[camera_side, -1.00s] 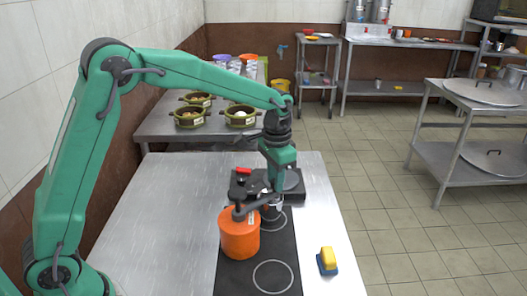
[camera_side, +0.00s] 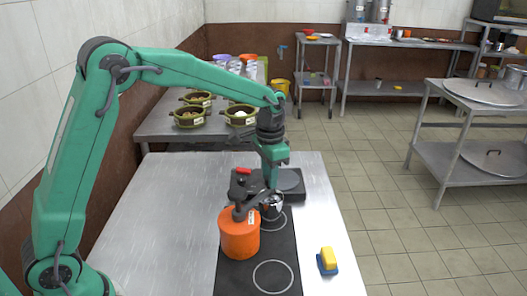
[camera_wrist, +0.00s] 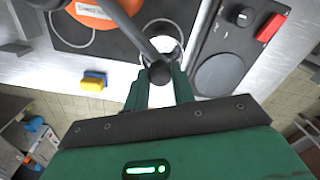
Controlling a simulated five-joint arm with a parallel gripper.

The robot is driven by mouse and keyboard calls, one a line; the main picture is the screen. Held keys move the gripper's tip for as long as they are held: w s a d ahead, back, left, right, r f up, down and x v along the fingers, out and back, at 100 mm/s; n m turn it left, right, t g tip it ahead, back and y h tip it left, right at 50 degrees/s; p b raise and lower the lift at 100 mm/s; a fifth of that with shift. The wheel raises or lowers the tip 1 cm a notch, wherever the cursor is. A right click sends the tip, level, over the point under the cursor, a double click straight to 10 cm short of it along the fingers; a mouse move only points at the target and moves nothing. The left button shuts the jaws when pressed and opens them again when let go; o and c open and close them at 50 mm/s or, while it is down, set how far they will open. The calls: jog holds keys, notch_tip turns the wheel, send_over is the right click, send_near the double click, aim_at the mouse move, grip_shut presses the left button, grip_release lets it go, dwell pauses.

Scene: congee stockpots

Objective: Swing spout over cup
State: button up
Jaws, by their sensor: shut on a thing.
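An orange pot (camera_side: 240,238) stands on the black hob strip. A dark grey spout bar (camera_side: 252,202) reaches from its top toward the back right. In the wrist view the bar (camera_wrist: 132,28) ends in a round dark knob (camera_wrist: 159,72) between my fingertips. My gripper (camera_side: 270,187) is shut on this spout end. A small shiny metal cup (camera_side: 274,210) stands on the back hob ring, right of the pot. In the wrist view the cup (camera_wrist: 170,48) is partly hidden behind the spout end. I cannot tell whether the tip is exactly above it.
A dark unit (camera_side: 290,184) with a round plate and a red piece lies behind the cup. A yellow and blue sponge-like block (camera_side: 327,261) lies at the front right. The front hob ring (camera_side: 273,277) is bare. The steel table (camera_side: 165,230) is clear on the left.

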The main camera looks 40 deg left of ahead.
jog(key=o, duration=0.5)
jog(key=shift+o, duration=0.2)
jog(key=shift+r, duration=0.15)
jog(key=shift+r, duration=3.3)
jog(key=shift+r, duration=0.1)
